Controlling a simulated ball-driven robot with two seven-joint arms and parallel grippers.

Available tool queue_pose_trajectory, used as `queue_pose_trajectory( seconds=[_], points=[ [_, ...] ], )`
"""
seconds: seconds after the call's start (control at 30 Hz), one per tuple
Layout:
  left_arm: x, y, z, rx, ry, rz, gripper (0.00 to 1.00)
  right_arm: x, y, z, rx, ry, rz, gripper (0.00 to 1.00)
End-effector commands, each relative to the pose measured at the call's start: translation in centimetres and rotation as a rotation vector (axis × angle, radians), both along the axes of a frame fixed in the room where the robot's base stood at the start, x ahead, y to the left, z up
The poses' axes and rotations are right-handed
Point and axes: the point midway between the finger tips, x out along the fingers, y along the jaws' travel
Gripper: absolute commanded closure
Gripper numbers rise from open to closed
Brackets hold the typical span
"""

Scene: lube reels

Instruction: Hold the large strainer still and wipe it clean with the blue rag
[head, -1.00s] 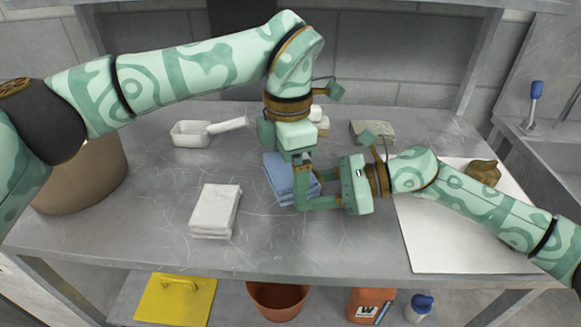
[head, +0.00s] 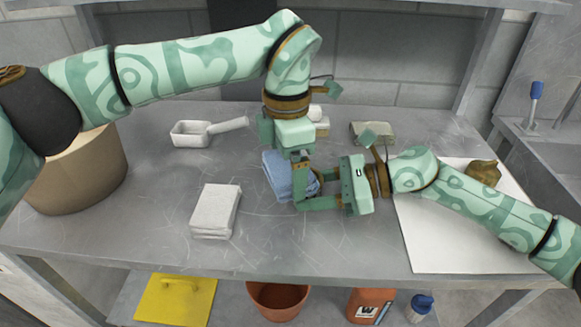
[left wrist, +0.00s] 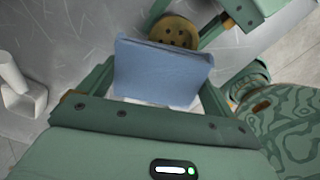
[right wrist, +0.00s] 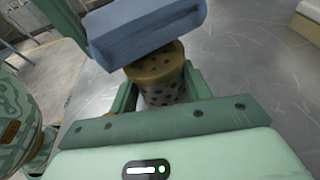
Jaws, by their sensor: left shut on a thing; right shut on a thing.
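The blue rag (head: 276,175) is folded into a pad. It fills the space between the fingers of my left gripper (left wrist: 160,85), which is shut on it. The large strainer is a brass-brown cylinder with many dark holes, seen in the right wrist view (right wrist: 163,88). My right gripper (right wrist: 158,92) is shut on its side. The rag hangs right over the strainer's rim in the right wrist view (right wrist: 145,30). The strainer's holed round end shows beyond the rag in the left wrist view (left wrist: 174,32). I cannot tell whether rag and strainer touch.
A folded white cloth stack (head: 214,211) lies on the steel bench (head: 150,225). A white scoop (head: 190,134) and grey-green block (head: 373,132) lie behind. A brown pot (head: 85,175) stands left. A white sheet (head: 440,240) lies right, with a brass-coloured lump (head: 484,172).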

Motion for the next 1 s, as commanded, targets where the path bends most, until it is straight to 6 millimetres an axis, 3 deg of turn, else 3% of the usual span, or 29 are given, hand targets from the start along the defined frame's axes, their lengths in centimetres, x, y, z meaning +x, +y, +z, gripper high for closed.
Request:
queue_pose_trajectory(
  seconds=[0.17,0.63,1.0],
  points=[
    [0.7,0.3,-0.1,0.0,-0.001,0.0,0.28,0.0,0.0,0.0,0.001,0.0,0.0,0.64],
    [-2.0,-0.8,0.1,0.001,-0.001,0.001,0.28,0.0,0.0,0.0,0.0,0.0,0.0,0.64],
    [0.6,0.3,0.0,0.001,-0.001,0.001,0.28,0.0,0.0,0.0,0.0,0.0,0.0,0.64]
  ],
)
